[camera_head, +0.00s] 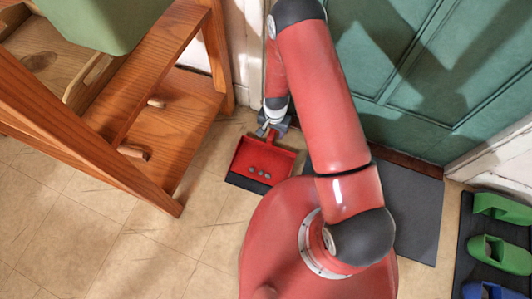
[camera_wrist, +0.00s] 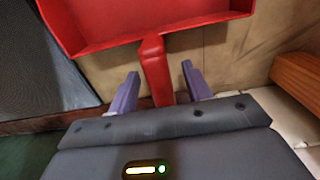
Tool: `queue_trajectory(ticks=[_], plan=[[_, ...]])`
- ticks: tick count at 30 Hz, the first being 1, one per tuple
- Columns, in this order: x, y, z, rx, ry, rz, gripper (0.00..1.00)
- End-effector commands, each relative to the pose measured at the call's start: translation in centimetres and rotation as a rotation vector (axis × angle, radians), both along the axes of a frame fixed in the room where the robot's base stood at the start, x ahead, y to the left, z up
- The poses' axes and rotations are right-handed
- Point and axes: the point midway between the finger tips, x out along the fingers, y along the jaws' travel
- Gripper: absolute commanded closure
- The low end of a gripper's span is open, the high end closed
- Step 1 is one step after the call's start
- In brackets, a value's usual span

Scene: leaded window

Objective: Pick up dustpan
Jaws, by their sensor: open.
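The red dustpan (camera_head: 262,162) lies on the floor in the head view, with a dark front edge and several small grey bits in its pan. Its pan also shows at the top of the wrist view (camera_wrist: 120,22), with the red handle (camera_wrist: 155,70) running down toward my gripper. My gripper (camera_wrist: 158,82) is open, with one purple-grey finger on each side of the handle. There are gaps between the fingers and the handle. In the head view my gripper (camera_head: 268,127) is small and partly hidden at the handle end.
A wooden shelf unit (camera_head: 150,130) stands left of the dustpan. A green door (camera_head: 410,60) and a white wall are behind. A grey mat (camera_head: 415,205) lies to the right, and a dark tray (camera_head: 466,235) with green and blue shoes is at far right. Floor in front of the pan is clear.

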Motion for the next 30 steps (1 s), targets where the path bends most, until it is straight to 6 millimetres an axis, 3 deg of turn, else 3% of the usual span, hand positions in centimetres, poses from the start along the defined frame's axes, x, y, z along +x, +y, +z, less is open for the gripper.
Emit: queue_trajectory(ticks=[8, 19, 30], plan=[[0.0, 0.0, -0.25, 0.0, 0.0, 0.0, 0.52], [0.0, 0.0, -0.23, 0.0, 0.0, 0.0, 1.0], [0.05, 0.02, 0.32, 0.001, -0.001, 0.0, 1.0]])
